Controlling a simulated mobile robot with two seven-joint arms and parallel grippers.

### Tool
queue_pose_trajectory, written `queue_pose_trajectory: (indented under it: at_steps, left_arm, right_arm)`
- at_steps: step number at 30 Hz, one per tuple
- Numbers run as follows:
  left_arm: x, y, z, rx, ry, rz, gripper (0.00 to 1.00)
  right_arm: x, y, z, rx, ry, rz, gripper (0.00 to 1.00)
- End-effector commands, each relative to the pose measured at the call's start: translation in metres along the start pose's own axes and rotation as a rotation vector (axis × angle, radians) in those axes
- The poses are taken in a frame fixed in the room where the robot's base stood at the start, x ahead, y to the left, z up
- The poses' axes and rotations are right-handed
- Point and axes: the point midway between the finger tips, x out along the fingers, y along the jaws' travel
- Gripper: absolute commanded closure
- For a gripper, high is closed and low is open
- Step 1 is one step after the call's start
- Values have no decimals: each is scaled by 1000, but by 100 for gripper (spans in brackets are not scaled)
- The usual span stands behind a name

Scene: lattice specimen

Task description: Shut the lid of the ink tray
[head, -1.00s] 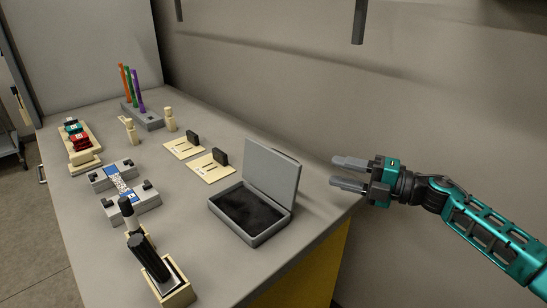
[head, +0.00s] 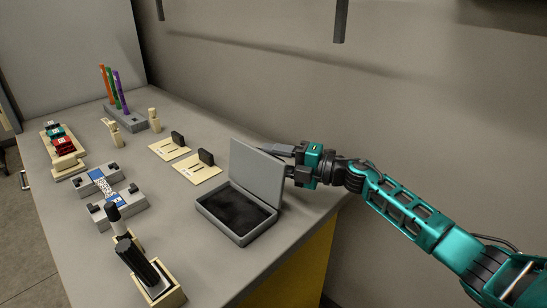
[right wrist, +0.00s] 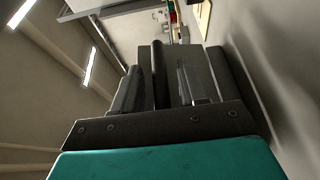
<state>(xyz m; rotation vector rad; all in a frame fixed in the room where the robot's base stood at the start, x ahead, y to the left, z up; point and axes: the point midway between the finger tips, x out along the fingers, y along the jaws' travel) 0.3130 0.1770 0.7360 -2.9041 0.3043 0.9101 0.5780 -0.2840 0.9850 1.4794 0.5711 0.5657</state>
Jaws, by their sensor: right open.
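The ink tray (head: 213,220) is a shallow grey box with a black pad (head: 238,209) inside, near the table's right edge. Its grey lid (head: 256,172) stands open, about upright, along the tray's far side. My right gripper (head: 282,159) is open and empty behind the lid, at its upper right. One finger shows above the lid's top edge; the other is partly hidden by the lid. I cannot tell whether they touch it. The right wrist view shows the dark fingers (right wrist: 168,80) close up. My left gripper is not in view.
Two cream cards with black blocks (head: 195,170) lie left of the tray. A stamp holder (head: 165,290) stands in front, a grey fixture (head: 118,200) beyond it. A rack of coloured sticks (head: 130,118) is at the back. A wall runs along the table's far side.

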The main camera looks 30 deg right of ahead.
Motion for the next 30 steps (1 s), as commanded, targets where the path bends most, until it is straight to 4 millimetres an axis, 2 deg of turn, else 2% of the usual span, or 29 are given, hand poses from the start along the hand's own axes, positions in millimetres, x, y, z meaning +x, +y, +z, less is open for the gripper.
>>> queue_pose_trajectory:
  at_steps: [9, 22, 30]
  left_arm:
    - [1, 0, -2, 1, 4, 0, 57]
    - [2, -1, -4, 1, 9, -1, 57]
    - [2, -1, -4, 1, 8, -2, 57]
  right_arm:
    - [3, 0, 0, 1, 0, 0, 58]
    - [3, 0, 0, 1, 0, 0, 98]
    - [3, 0, 0, 1, 0, 0, 100]
